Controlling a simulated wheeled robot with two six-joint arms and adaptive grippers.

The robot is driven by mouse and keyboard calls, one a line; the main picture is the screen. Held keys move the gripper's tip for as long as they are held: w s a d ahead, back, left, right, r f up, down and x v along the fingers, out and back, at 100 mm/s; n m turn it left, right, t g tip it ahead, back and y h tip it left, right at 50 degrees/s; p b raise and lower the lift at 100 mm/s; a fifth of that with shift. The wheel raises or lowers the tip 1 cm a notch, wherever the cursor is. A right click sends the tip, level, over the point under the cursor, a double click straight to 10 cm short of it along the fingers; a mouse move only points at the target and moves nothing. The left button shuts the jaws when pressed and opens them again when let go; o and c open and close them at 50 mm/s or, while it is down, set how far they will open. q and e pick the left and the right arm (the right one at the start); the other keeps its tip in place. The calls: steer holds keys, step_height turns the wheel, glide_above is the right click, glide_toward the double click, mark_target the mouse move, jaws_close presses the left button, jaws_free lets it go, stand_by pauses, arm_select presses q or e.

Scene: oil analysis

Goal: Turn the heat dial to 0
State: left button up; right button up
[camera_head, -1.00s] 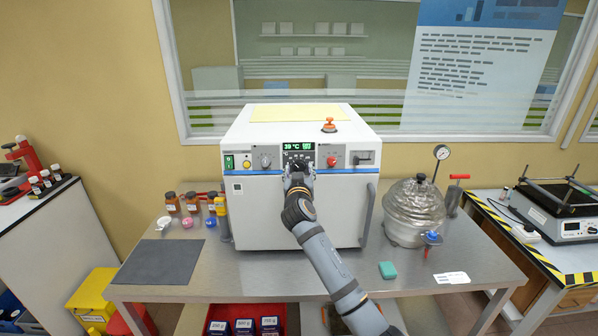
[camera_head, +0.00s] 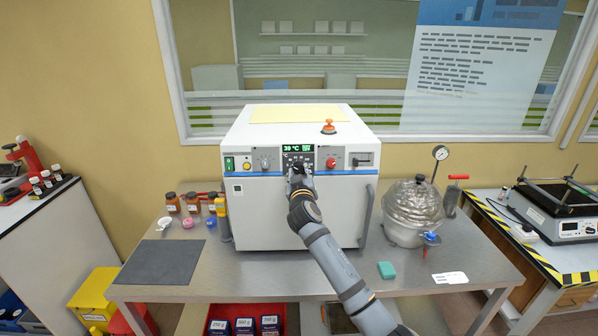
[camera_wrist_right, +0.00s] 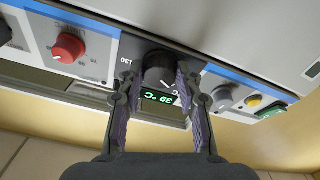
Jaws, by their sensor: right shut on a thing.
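The white heating oven (camera_head: 268,207) stands on the steel bench with its control strip facing me. The black heat dial (camera_wrist_right: 157,70) sits on the dark panel beside the green display (camera_wrist_right: 158,97), which appears upside down in the right wrist view and reads 39 °C. My right gripper (camera_wrist_right: 158,80) is shut on the dial, one finger on each side of it. In the head view my right gripper (camera_head: 299,172) is at the panel below the display and hides most of the dial. My left gripper is not in view.
A red knob (camera_head: 331,162) and a grey knob (camera_head: 265,163) flank the panel. A green switch (camera_head: 229,163) is at the strip's left end. A glass vessel (camera_head: 412,208) stands to the right. Brown bottles (camera_head: 192,202) stand to the left. The front of the bench is mostly clear.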

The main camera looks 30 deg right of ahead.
steer(key=shift+r+n+y+p, duration=0.1)
steer(key=shift+n+y+p, duration=0.6)
steer(key=shift+n, duration=0.9)
steer(key=o, duration=1.1)
steer(key=shift+o, duration=0.2)
steer(key=shift+s, duration=0.15)
steer(key=v, duration=1.1)
steer(key=shift+s+a+f, duration=0.3)
